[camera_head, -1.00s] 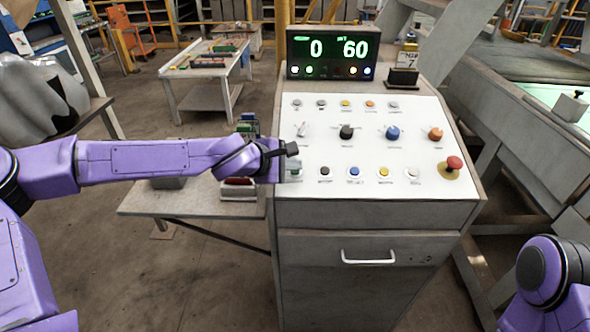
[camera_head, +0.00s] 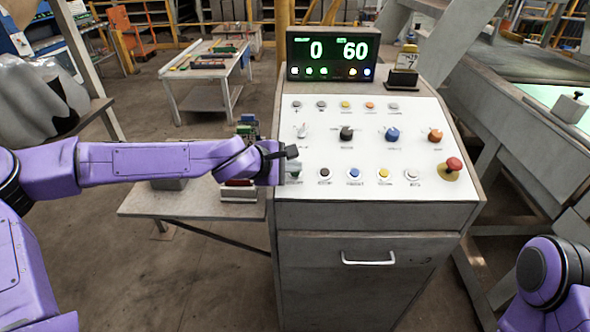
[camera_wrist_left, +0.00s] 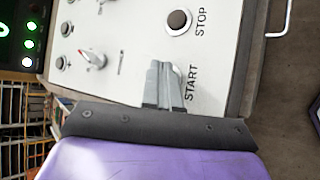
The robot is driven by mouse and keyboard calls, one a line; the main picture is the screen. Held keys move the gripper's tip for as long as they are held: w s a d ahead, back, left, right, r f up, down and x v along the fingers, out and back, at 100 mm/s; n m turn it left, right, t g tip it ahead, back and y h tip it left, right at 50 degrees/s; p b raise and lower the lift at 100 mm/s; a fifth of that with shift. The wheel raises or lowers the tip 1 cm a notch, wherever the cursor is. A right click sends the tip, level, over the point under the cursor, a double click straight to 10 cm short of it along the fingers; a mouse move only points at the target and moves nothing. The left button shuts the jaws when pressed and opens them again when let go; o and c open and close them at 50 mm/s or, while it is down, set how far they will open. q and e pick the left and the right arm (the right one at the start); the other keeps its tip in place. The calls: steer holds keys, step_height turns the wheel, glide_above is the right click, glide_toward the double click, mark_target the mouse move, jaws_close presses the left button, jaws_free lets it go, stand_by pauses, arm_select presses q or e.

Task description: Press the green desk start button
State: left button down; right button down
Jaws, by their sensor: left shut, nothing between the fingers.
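The green start button (camera_head: 295,171) is at the left end of the bottom row on the white desk panel (camera_head: 340,115). Only part of it shows beside my left wrist in the head view. My left gripper (camera_head: 291,152) is over the panel's left edge, right by that button. In the left wrist view its shut, empty fingers (camera_wrist_left: 165,75) point at the panel next to the START label and hide the button. I cannot tell whether the fingertips touch it. My right gripper is out of view; only part of my right arm shows at bottom right.
The stop button (camera_wrist_left: 179,22) is close beside the start button. Knobs and a red mushroom button (camera_head: 453,165) are further right. A display (camera_head: 332,53) reading 0 and 60 stands behind the panel. A low side table (camera_head: 190,203) is left of the desk.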

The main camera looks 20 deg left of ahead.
arm_select(q)
steer(key=shift+s+r+p, duration=0.15)
steer(key=shift+r+p, duration=0.2)
steer(key=shift+r, duration=0.2)
steer(key=shift+r, duration=0.1)
steer(key=r+p, duration=0.1)
steer(key=s+r+p, duration=0.1)
steer(key=r+p, duration=0.2)
steer(key=shift+s+d+r, duration=0.2)
steer(key=shift+d+r, duration=0.05)
steer(key=shift+r, duration=0.1)
stand_by(0.4)
